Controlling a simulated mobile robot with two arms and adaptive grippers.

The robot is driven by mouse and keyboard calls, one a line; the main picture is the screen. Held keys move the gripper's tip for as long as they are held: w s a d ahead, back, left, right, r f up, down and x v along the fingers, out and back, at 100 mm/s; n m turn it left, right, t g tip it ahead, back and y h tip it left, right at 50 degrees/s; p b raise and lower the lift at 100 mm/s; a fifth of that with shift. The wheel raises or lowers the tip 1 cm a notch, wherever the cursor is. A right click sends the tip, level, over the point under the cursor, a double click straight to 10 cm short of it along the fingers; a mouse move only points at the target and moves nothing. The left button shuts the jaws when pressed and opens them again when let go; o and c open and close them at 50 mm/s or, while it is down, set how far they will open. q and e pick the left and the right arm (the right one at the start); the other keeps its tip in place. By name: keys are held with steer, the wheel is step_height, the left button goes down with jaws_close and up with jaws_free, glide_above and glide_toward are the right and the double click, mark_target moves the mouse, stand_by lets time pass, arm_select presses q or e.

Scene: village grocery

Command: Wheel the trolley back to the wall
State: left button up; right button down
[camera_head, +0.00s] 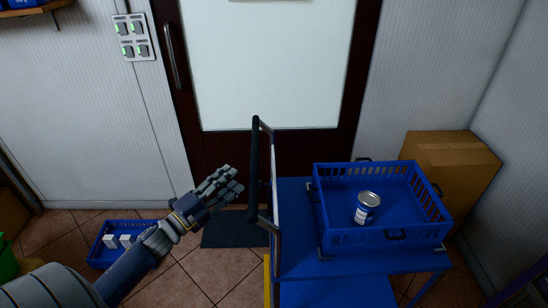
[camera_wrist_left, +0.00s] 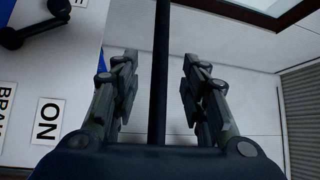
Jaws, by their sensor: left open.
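The trolley (camera_head: 295,220) is blue with a lower shelf and stands in front of the door. Its upright handle frame with a black grip bar (camera_head: 254,165) is on its left side. My left gripper (camera_head: 226,186) is open just left of the bar in the head view. In the left wrist view the bar (camera_wrist_left: 161,20) runs between the two spread fingers of the gripper (camera_wrist_left: 158,75), with gaps on both sides. My right gripper is not in view.
A blue crate (camera_head: 345,238) holding a can (camera_head: 367,207) sits on the trolley. A cardboard box (camera_head: 458,170) stands in the right corner. A low blue crate (camera_head: 97,250) with white items is on the floor at left. A dark mat (camera_head: 225,236) lies before the door (camera_head: 182,110).

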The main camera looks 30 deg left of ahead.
mark_target(254, 160)
arm_select(q)
steer(key=shift+p+x, duration=1.2)
steer(key=shift+x, duration=3.95)
steer(key=shift+a, duration=0.15)
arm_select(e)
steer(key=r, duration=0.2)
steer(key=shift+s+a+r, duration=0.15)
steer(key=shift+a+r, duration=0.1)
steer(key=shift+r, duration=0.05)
arm_select(q)
jaws_close()
